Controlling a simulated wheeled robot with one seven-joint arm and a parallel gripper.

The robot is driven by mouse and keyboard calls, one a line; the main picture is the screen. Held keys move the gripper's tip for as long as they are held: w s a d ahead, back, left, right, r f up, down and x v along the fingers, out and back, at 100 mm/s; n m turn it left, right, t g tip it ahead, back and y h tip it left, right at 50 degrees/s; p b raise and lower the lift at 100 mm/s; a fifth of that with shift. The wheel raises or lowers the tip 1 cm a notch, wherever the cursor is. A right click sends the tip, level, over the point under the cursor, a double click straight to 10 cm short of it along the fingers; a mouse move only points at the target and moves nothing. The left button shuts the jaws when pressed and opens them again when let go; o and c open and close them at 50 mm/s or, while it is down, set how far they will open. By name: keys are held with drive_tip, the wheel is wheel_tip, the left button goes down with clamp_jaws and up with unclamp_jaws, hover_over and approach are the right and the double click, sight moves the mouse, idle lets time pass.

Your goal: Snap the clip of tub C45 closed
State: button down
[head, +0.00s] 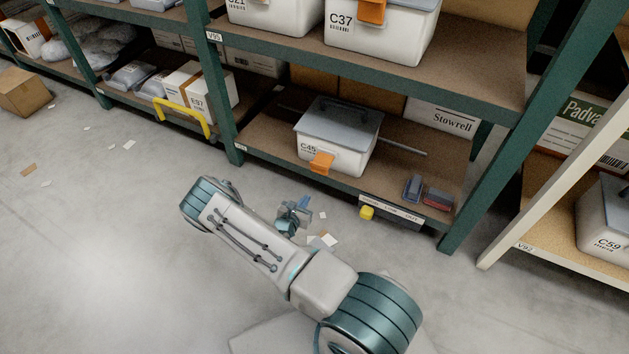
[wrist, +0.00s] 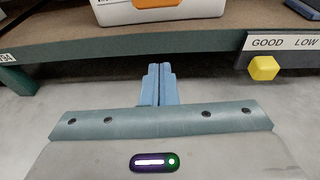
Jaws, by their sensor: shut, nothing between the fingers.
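Tub C45 (head: 331,153) is a white tub with a grey lid (head: 340,117), on the lowest shelf of the green rack. Its orange clip (head: 321,162) hangs on the front face and its lower end sticks outward from the wall. In the wrist view only the bottom of the tub (wrist: 190,12) and a sliver of the orange clip (wrist: 152,3) show at the top edge. My gripper (head: 303,203) is in front of the shelf and below its edge, apart from the tub. Its blue fingers (wrist: 157,72) are together and empty.
The green shelf edge (wrist: 150,45) lies between my gripper and the tub. A yellow knob (head: 367,213) sticks out at right on that edge. A dark and a red item (head: 437,197) lie right of the tub. Paper scraps (head: 322,240) lie on the floor.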

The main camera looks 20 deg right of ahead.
sight(322, 162)
drive_tip(key=b+x, duration=0.5)
drive_tip(key=x, duration=0.5)
drive_tip(key=shift+s+a+r, duration=0.1)
drive_tip(key=shift+s+r, duration=0.05)
drive_tip(key=shift+r, duration=1.85)
